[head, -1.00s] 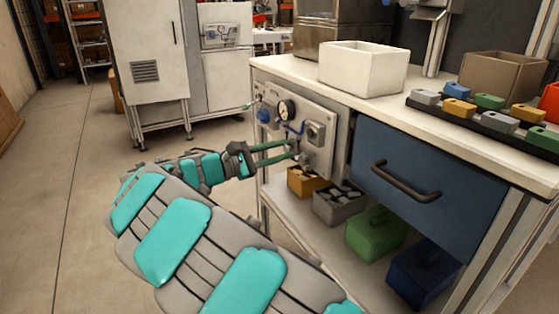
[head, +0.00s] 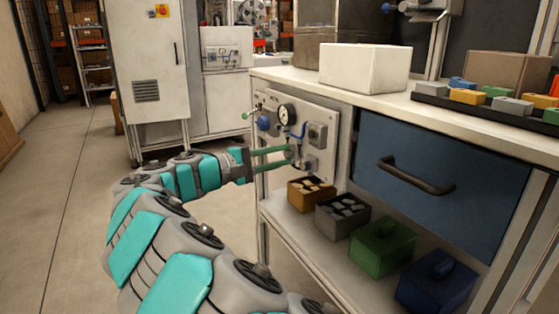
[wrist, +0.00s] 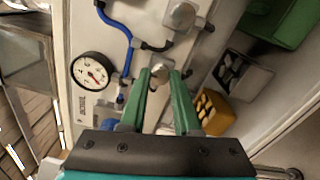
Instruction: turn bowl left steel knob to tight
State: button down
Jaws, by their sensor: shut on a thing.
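The steel knob (wrist: 160,71) is a small rounded metal knob on the pale panel (wrist: 118,25). In the wrist view it sits between the tips of my gripper (wrist: 160,80), whose two green fingers are shut on it. In the head view my gripper (head: 291,154) reaches the lower part of the panel (head: 327,112) from the left, and the fingers largely hide the knob. I cannot read any tightness mark on the knob.
A pressure gauge (wrist: 92,71) with a blue hose (wrist: 122,30) is near the fingers. A grey fitting (head: 317,134) stands to their right. An orange bin (head: 311,194) and other bins sit on the shelf below. A blue drawer (head: 440,150) is at the right.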

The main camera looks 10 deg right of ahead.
dwell(0.4)
jog(key=c, duration=0.6)
grip_release()
jog(key=shift+a, duration=0.1)
jog(key=v, duration=0.7)
jog(key=shift+s+a, duration=0.15)
jog(key=shift+a, duration=0.1)
